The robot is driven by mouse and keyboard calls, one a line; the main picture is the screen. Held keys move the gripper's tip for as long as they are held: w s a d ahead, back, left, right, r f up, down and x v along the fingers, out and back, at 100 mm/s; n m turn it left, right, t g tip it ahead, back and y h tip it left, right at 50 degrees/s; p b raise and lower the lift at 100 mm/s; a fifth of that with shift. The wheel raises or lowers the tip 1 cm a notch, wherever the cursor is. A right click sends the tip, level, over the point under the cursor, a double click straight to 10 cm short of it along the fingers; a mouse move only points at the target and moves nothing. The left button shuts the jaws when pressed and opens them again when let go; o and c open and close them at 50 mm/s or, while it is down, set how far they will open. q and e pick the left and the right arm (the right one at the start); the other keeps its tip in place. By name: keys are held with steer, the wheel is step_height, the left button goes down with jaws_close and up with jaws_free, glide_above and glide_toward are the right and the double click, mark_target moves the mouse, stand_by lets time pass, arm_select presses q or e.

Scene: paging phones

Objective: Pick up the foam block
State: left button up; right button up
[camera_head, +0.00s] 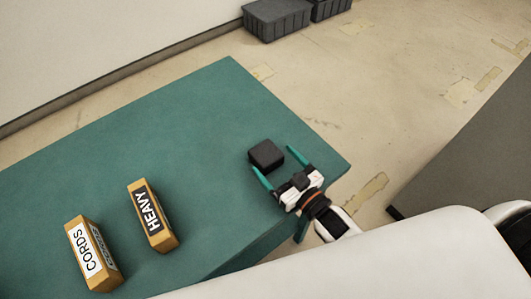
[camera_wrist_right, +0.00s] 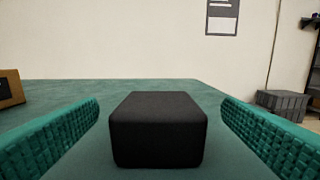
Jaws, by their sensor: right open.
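The foam block (camera_head: 266,155) is a small black block with rounded edges. It lies on the green table (camera_head: 190,110) near the table's right end. My right gripper (camera_head: 275,166) is open at the near side of the block, its two teal fingers pointing toward it. In the right wrist view the block (camera_wrist_right: 158,130) sits centred between the two fingers (camera_wrist_right: 160,135), with a gap on each side. My left gripper is not in view.
Two wooden boxes stand on the table to the left, labelled HEAVY (camera_head: 152,215) and CORDS (camera_head: 92,254). Dark grey crates (camera_head: 276,19) are on the floor beyond the table. The table around the block is clear.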

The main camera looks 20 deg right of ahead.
mark_target(262, 148)
steer(key=shift+w+a, duration=0.2)
steer(key=shift+w, duration=0.25)
steer(key=p+x, duration=0.1)
steer(key=x, duration=0.4)
steer(key=shift+w+a, duration=0.15)
steer(key=shift+w, duration=0.1)
steer(key=shift+c, duration=0.7)
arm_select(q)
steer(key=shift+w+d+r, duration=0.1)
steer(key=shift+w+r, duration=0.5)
arm_select(e)
steer(key=c, duration=0.9)
